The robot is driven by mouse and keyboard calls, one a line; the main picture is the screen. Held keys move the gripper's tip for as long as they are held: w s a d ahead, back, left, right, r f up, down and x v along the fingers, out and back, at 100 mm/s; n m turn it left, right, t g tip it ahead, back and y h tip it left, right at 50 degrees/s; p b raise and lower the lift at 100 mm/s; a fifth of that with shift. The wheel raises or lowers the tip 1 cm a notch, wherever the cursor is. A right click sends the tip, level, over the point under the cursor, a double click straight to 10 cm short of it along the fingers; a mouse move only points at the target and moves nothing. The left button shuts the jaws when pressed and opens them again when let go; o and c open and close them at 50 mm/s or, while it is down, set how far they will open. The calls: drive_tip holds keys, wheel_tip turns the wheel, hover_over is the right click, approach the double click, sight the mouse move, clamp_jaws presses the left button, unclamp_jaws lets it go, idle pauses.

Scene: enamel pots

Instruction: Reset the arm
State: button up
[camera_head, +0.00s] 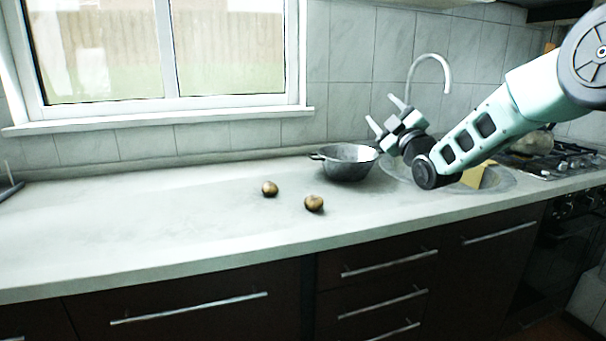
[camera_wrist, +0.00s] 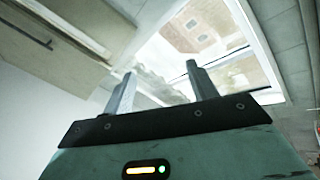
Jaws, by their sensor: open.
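My gripper (camera_head: 384,115) is raised above the counter near the sink in the head view, its two fingers pointing up and to the left. The fingers are apart with nothing between them. In the wrist view my gripper (camera_wrist: 160,92) also shows two separate fingers with an empty gap, the window and wall behind them. My arm reaches in from the upper right of the head view.
A grey enamel pot (camera_head: 347,163) stands on the counter (camera_head: 150,222) just left of my gripper. Two brown round items (camera_head: 270,188) (camera_head: 314,203) lie in front of it. A sink with a faucet (camera_head: 431,60) and a stove (camera_head: 560,160) are at right. The left counter is mostly clear.

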drive_tip(key=s+a+f+m+g+h+b, duration=0.1)
drive_tip(key=s+a+f+m+g+b, duration=0.15)
drive_tip(key=s+a+f+g, duration=0.55)
drive_tip(key=s+a+f+m+g+h+b, duration=0.1)
drive_tip(key=s+a+f+m+g+b, duration=0.3)
drive_tip(key=s+f, duration=0.75)
drive_tip(key=s+d+f+g+h+b, duration=0.1)
drive_tip(key=s+d+f+g+h, duration=0.2)
drive_tip(key=s, duration=0.8)
drive_tip(key=s+d+f+m+g+h+b, duration=0.1)
drive_tip(key=s+f+g, duration=0.3)
drive_tip(key=s, duration=0.7)
drive_tip(key=s+d+f+g+h+b, duration=0.1)
drive_tip(key=s+d+f+g, duration=0.1)
drive_tip(key=s+f, duration=0.6)
drive_tip(key=s+r+p, duration=0.3)
drive_tip(key=r+p, duration=2)
drive_tip(key=r, duration=0.2)
drive_tip(key=shift+r+h, duration=0.3)
